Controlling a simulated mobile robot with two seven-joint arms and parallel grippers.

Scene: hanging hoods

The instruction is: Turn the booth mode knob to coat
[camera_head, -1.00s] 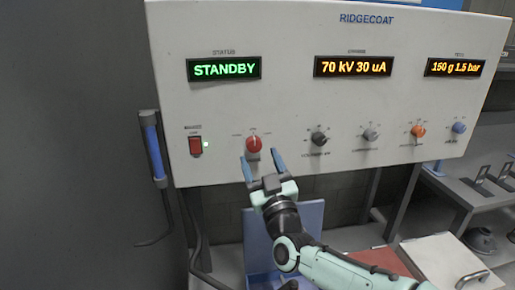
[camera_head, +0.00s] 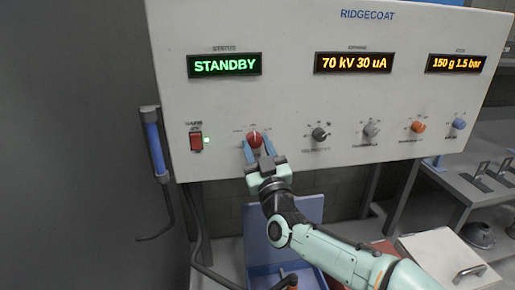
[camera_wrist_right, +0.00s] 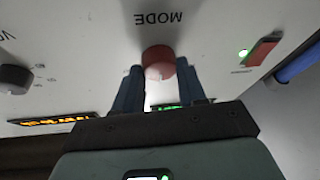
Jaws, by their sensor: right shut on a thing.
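The booth mode knob (camera_head: 254,139) is a red round knob with a white pointer line, low on the white control panel (camera_head: 290,108), below the green STANDBY display (camera_head: 224,65). Its pointer stands about straight up. My right gripper (camera_head: 259,146) reaches up from below with one blue finger on each side of the knob, shut on it. In the right wrist view the red knob (camera_wrist_right: 158,62) sits between the two fingers, with the upside-down word MODE beside it. The small position labels around the knob are too blurred to read. My left gripper is not in view.
A red rocker switch (camera_head: 196,142) with a green light is left of the knob. A black knob (camera_head: 320,134), a grey knob (camera_head: 371,130), an orange knob (camera_head: 418,127) and a blue knob (camera_head: 459,124) are to the right. A blue-handled tool (camera_head: 155,148) hangs at the panel's left edge.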

